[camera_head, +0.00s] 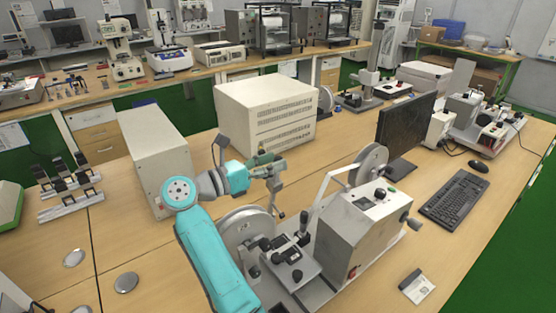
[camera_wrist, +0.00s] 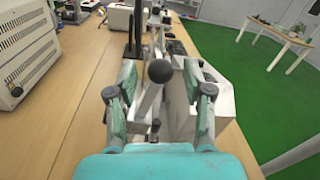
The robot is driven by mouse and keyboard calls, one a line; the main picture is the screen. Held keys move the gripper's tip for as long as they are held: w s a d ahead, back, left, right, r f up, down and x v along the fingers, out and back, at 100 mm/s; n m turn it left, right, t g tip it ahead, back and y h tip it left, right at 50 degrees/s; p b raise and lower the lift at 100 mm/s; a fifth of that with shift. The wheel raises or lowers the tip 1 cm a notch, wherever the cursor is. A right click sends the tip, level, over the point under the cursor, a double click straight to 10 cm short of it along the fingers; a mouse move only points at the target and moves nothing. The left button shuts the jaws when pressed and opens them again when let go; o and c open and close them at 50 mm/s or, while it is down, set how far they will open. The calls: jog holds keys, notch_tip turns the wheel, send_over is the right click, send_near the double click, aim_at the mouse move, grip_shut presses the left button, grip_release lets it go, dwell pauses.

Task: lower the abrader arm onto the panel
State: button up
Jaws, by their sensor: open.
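The abrader (camera_head: 352,238) is a grey box with knobs on the bench, with a pale bent arm (camera_head: 322,192) raised and tilted at its left side. A grey disc (camera_head: 240,228) stands at its left and another wheel (camera_head: 370,162) behind it. My gripper (camera_head: 272,172) is open above the left side of the abrader. In the wrist view my gripper (camera_wrist: 162,88) has its fingers apart, with a dark ball knob (camera_wrist: 160,71) on a pale lever (camera_wrist: 147,103) showing between them. Contact cannot be told. I cannot pick out the panel with certainty.
A large beige cabinet (camera_head: 265,112) and a long grey box (camera_head: 153,155) stand behind and left of my gripper. A monitor (camera_head: 405,130) and keyboard (camera_head: 454,199) are at the right. Two metal discs (camera_head: 126,282) lie on the bench front left, where wood is mostly clear.

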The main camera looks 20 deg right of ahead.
jog(key=shift+x, duration=1.05)
grip_shut()
jog(key=shift+s+d, duration=0.1)
jog(key=shift+s, duration=0.05)
